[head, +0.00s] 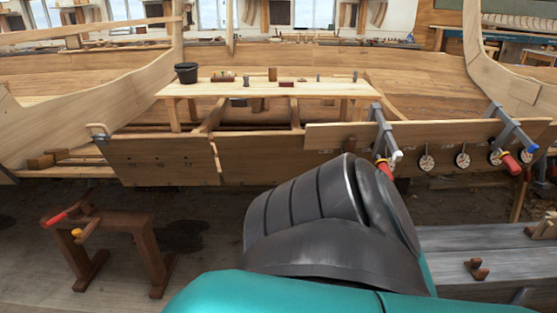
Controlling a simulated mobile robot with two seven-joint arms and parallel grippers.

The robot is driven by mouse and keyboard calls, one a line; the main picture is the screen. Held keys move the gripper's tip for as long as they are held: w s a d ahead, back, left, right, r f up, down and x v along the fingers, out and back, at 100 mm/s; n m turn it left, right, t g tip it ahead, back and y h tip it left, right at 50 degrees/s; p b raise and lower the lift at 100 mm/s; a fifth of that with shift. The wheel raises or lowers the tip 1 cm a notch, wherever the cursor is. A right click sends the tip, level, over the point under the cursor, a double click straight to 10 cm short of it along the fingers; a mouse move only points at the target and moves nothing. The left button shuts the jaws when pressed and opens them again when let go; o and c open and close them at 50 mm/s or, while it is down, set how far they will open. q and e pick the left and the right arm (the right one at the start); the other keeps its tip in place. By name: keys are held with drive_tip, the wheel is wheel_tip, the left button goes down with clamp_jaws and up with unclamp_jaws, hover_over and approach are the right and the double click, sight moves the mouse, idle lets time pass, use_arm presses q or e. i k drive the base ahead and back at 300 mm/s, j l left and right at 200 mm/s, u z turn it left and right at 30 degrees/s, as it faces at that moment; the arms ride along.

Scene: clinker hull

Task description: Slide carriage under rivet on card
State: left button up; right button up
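Several small round white discs with dark marks sit on the hull plank (330,137) at the right; two of them are a left disc (426,162) and a middle disc (462,160). They may be cards with rivets, but they are too small to tell. I cannot make out a carriage. Part of my own arm, dark grey and teal, fills the lower middle and hides part of the plank and floor. Neither of my grippers shows.
Two grey clamps, a left one (384,132) and a right one (511,129), grip the plank, with red handles sticking out. A wooden stand (112,222) with red- and yellow-ended tools is at the left. A grey bench (450,240) is at the right. A worktable (210,88) carries a dark bucket (186,73).

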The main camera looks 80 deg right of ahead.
sight(82, 217)
drive_tip(key=z, duration=2.35)
drive_tip(key=i+j, duration=0.3)
drive_tip(key=j, duration=0.2)
drive_tip(key=i+j, duration=0.3)
drive_tip(key=j, duration=0.2)
drive_tip(key=i+j+z, duration=0.1)
drive_tip(key=i+j, duration=0.2)
drive_tip(key=j, duration=0.2)
drive_tip(key=i+j, duration=0.3)
drive_tip(key=j, duration=0.25)
drive_tip(key=i+j+z, duration=0.1)
drive_tip(key=i+j, duration=0.2)
drive_tip(key=j, duration=0.25)
drive_tip(key=i+j, duration=0.25)
drive_tip(key=j, duration=0.3)
drive_tip(key=i+j, duration=0.25)
drive_tip(key=j, duration=0.3)
drive_tip(key=i+j+z, duration=0.1)
drive_tip(key=i+j, duration=0.2)
drive_tip(key=j, duration=0.25)
